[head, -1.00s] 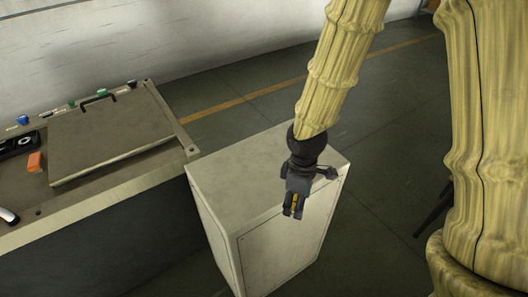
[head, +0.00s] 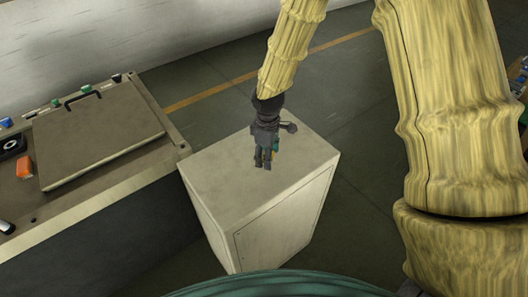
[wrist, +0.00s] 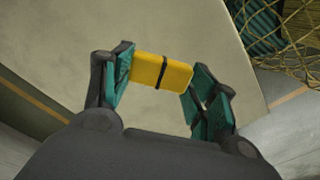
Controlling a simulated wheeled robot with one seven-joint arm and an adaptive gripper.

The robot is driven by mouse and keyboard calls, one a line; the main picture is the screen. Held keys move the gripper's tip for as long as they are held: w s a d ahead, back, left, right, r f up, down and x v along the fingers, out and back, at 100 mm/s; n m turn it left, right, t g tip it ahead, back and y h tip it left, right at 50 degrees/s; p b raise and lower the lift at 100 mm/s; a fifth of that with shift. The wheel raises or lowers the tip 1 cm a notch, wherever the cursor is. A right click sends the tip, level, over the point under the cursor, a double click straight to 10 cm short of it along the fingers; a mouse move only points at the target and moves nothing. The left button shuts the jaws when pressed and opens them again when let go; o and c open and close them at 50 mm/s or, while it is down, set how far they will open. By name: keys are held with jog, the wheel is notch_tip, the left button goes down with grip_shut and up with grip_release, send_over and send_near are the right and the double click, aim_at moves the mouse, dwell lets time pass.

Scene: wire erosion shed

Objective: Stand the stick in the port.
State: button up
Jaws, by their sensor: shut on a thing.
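A yellow stick with a black band (wrist: 161,71) is held across between the teal finger pads of my gripper (wrist: 158,76) in the wrist view. In the head view my gripper (head: 264,163) points down over the pale cabinet; the stick is hard to make out there. A black device with a round opening (head: 11,146) sits at the left picture edge on the bench. I cannot tell whether that opening is the port, and no other port is clear.
The pale cabinet (head: 222,185) has a bare top. The bench (head: 62,205) at left carries a flat closed panel (head: 95,140), an orange block (head: 25,165) and several small coloured items along its back. Wire mesh (wrist: 298,25) shows at right in the wrist view.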

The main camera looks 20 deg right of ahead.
jog(key=shift+w+a+f, duration=0.1)
jog(key=shift+w, duration=0.75)
jog(key=shift+w+p, duration=0.45)
jog(key=shift+w, duration=0.1)
jog(key=shift+s+f+p, duration=0.1)
jog(key=shift+f+p, duration=0.75)
jog(key=shift+f, duration=0.95)
jog(key=shift+f, duration=0.15)
jog(key=o, duration=1.1)
